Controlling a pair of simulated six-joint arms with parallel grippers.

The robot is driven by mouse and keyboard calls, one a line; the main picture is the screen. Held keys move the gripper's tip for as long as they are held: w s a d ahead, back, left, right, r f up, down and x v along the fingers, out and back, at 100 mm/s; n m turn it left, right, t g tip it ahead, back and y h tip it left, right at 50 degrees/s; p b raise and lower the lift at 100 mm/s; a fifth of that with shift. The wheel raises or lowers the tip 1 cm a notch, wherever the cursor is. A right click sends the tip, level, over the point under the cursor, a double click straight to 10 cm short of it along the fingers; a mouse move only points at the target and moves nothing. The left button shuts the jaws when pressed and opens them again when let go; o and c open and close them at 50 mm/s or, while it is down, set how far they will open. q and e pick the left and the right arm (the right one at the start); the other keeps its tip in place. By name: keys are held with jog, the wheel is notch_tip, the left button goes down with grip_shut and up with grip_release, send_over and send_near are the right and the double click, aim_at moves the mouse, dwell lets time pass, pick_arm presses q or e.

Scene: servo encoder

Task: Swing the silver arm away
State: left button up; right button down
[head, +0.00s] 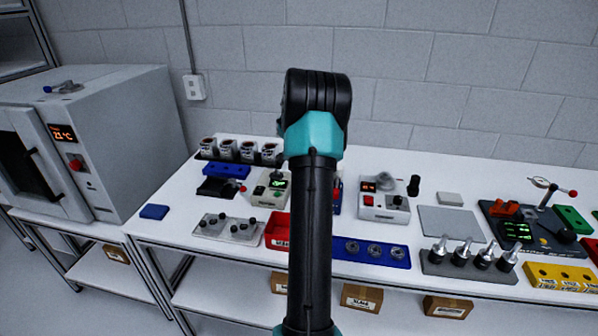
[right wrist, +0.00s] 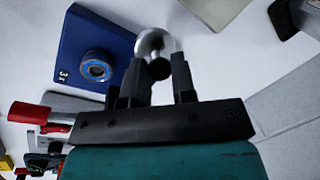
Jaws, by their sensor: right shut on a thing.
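In the head view, a thin silver rod with a red ball tip (head: 556,189) stands on a dark board (head: 525,230) with a green display at the far right. I cannot tell for sure whether it is the silver arm. In the right wrist view, my right gripper (right wrist: 159,82) is shut on a shiny silver piece (right wrist: 151,40) with a dark round end between the fingers. A blue block (right wrist: 92,44) with a metal ring, marked 3, lies beside it, apart from the fingers. In the head view, my own arm hides the gripper and what it holds. My left gripper is not in view.
A red handle (right wrist: 30,112) shows near my right gripper.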

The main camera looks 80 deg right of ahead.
jog(key=c, duration=0.9)
grip_release()
jog(key=shift+c, duration=0.2)
notch_tip(320, 180, up, 17)
jog(key=s+a, duration=0.2)
jog(key=shift+s, duration=0.3)
jog(key=shift+w, duration=0.1)
